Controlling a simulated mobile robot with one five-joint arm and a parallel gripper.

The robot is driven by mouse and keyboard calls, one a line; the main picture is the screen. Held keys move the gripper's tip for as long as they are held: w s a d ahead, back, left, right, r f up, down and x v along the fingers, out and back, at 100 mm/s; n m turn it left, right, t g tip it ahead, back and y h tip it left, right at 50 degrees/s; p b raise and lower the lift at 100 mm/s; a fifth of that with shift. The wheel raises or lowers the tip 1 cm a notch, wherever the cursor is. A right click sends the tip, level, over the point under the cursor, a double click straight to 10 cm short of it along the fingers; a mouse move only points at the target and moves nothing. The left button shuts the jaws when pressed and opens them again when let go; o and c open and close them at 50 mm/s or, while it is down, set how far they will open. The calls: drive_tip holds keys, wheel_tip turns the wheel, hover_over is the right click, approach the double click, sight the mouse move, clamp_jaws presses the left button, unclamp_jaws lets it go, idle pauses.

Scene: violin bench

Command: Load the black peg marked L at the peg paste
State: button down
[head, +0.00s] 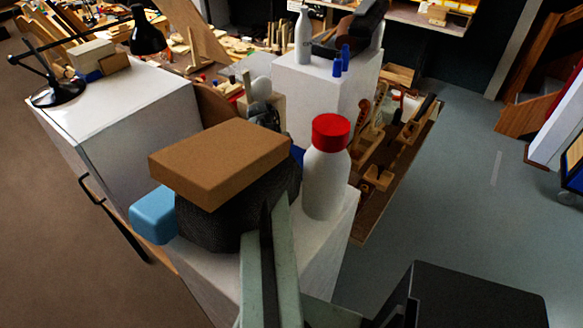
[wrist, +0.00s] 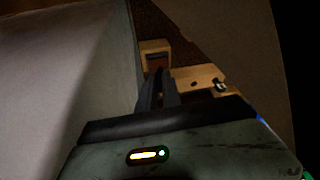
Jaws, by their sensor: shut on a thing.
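My gripper (wrist: 158,82) shows in the wrist view as two dark fingers, close together and pointing away from the camera. They are shut on a slim dark thing that I take to be the black peg; it blends with the fingers, and no L mark can be read. Beyond the tips stands a small wooden block (wrist: 155,47) with a dark recess. To its right lies a wooden piece (wrist: 200,77) with a dark hole and a small dark fitting (wrist: 220,86). I cannot tell which thing is the peg paste. In the head view the fingertips cannot be made out.
A pale wall face (wrist: 60,80) stands close left of the fingers. In the head view, a brown box (head: 220,160), a red-capped white bottle (head: 326,170) and a blue block (head: 153,214) stand near my arm. A brown board (head: 362,225) holds wooden parts. Grey floor (head: 460,190) is free at right.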

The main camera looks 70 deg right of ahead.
wheel_tip(320, 180, up, 7)
drive_tip(key=p, duration=0.7)
idle(0.3)
